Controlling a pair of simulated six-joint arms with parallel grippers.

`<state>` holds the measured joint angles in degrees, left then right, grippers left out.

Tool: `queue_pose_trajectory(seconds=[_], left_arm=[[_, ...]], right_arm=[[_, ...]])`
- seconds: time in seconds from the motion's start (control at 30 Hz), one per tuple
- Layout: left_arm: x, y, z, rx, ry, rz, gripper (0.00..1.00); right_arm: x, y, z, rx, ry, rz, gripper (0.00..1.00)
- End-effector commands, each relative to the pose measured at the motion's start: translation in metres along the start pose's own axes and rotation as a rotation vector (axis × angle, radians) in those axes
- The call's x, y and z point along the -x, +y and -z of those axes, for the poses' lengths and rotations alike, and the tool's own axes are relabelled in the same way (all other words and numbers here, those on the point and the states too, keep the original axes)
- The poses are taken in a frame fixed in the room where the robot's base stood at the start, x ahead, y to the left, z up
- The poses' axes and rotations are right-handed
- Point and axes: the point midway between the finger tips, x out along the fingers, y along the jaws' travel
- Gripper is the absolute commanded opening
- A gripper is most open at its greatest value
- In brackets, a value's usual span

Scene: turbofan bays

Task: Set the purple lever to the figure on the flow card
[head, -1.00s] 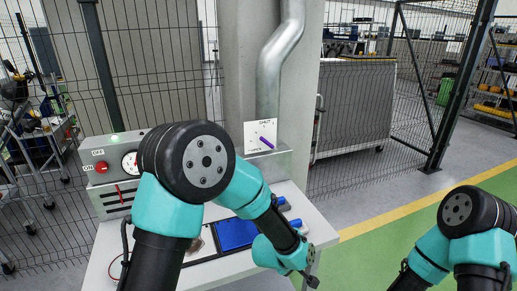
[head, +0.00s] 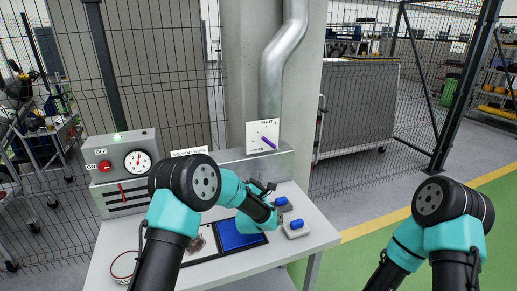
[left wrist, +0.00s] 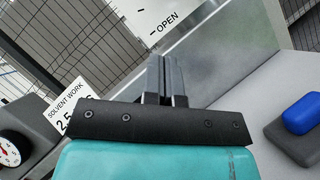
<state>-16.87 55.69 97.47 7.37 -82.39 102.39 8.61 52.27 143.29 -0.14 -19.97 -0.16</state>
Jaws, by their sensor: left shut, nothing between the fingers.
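The purple lever (head: 269,143) lies slantwise, lower end to the right, on a white plate (head: 256,133) marked SHUT at top and OPEN at lower left. Part of the plate with the word OPEN (left wrist: 166,22) shows in the left wrist view; the lever does not. The flow card (head: 189,152) reads SOLVENT WORK; in the left wrist view the card (left wrist: 68,106) shows a figure starting 2.5, the rest covered by my gripper body. My left gripper (head: 269,187) is shut and empty below the plate, apart from the lever; its fingers also show in the left wrist view (left wrist: 162,62).
A grey box with a dial (head: 138,161) and red knob stands at the bench's left. A blue-faced tray (head: 238,235) and two blue-topped blocks (head: 296,226) lie on the bench (head: 270,262). A pipe (head: 283,50) rises behind the plate.

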Motion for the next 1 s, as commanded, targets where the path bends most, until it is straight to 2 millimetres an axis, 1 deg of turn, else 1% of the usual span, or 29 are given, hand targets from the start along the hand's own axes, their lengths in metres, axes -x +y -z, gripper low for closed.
queue_pose_trajectory(seconds=[0.13,0.43,0.57,0.67,0.77,1.0], left_arm=[[-0.003,0.005,0.001,0.055,-0.009,-0.056,0.0],[-0.003,0.005,0.001,0.056,-0.009,-0.056,0.0],[-0.007,0.005,0.001,0.055,-0.009,-0.057,0.0],[-0.015,0.006,0.001,0.055,-0.009,-0.056,0.0],[-0.027,0.007,0.001,0.055,-0.009,-0.057,0.0],[-0.062,0.008,0.001,0.055,-0.008,-0.056,0.0]], right_arm=[[0.0,0.0,0.0,0.0,0.0,0.0,0.42],[0.0,0.0,0.0,0.0,0.0,0.0,0.42],[0.0,0.0,0.0,0.0,0.0,0.0,0.42],[0.0,0.0,0.0,0.0,0.0,0.0,0.42],[0.0,0.0,0.0,0.0,0.0,0.0,0.42],[0.0,0.0,0.0,0.0,0.0,0.0,0.42]])
